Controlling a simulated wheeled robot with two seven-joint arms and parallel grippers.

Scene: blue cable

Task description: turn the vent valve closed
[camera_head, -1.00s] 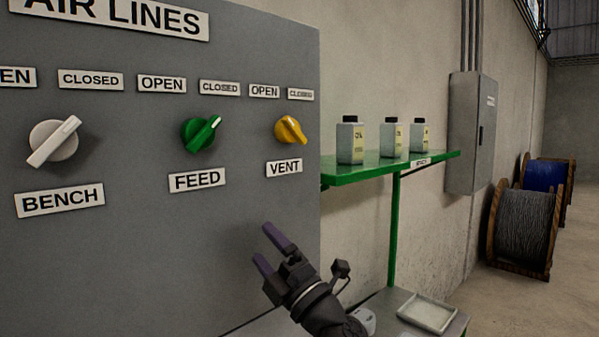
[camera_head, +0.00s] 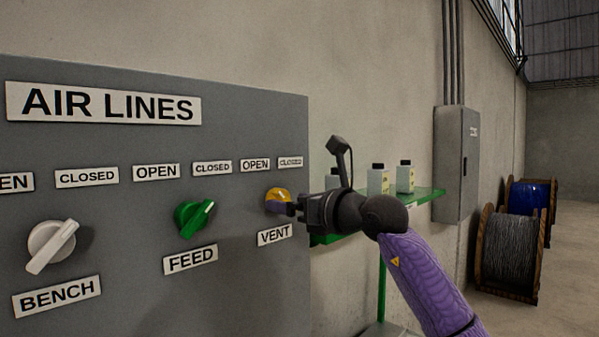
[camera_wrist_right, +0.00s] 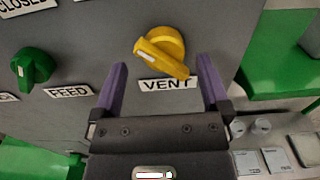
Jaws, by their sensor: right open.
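The yellow vent valve knob (camera_head: 279,194) is on the grey panel above the VENT label (camera_head: 275,235). In the right wrist view the knob (camera_wrist_right: 165,48) has its bar slanting from upper left to lower right, with a white mark at the upper-left end. My right gripper (camera_head: 274,207) is at the panel in front of the knob, hiding its lower part. In the right wrist view its open purple fingers (camera_wrist_right: 161,62) stand on either side of the knob, with gaps showing. My left gripper is not in view.
The green feed knob (camera_head: 194,218) and white bench knob (camera_head: 50,246) are to the left on the same panel. A green shelf (camera_head: 425,195) with bottles (camera_head: 405,177) lies behind my right arm. Cable reels (camera_head: 508,250) stand on the floor far right.

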